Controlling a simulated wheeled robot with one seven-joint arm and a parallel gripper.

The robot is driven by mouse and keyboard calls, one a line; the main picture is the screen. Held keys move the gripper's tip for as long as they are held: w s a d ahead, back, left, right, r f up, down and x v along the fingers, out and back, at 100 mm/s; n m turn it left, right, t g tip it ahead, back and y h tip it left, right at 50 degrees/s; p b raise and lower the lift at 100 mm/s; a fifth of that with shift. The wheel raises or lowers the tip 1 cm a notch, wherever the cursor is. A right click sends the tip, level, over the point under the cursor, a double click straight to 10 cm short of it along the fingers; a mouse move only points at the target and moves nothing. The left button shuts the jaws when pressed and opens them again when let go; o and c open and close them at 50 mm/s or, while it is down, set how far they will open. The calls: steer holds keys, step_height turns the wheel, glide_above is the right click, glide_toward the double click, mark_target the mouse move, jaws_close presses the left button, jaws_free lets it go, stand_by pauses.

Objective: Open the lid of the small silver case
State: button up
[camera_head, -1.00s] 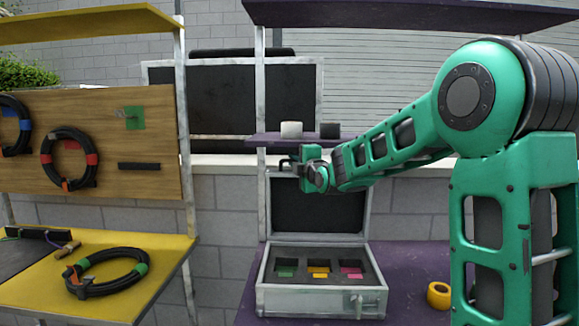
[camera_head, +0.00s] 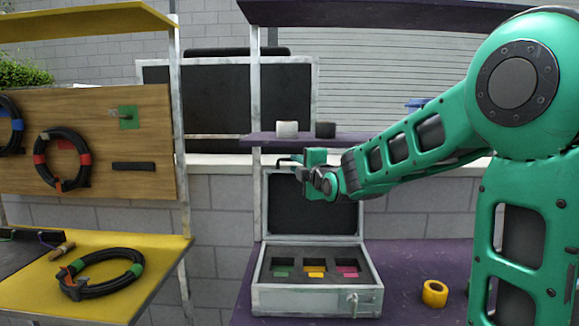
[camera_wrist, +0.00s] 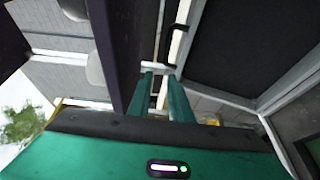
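The small silver case (camera_head: 318,302) stands on the purple table. Its lid (camera_head: 358,205) is raised upright behind the body, with a dark inner face. Green, yellow and pink pieces sit in the case's dark foam. My gripper (camera_head: 286,161) is at the lid's upper left edge, overlapping it in the head view; I cannot tell whether they touch. In the wrist view the two green fingers (camera_wrist: 160,80) stand apart with nothing seen held between them. The lid's dark panel and pale frame (camera_wrist: 243,101) are right of the fingers there.
A yellow tape roll (camera_head: 434,293) lies right of the case. A purple shelf (camera_head: 262,139) with a white and a dark roll is above and behind the lid. A pale upright post (camera_head: 257,90) stands close to my gripper. The yellow bench (camera_head: 150,262) is at left.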

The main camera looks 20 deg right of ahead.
steer(key=shift+s, duration=2.3)
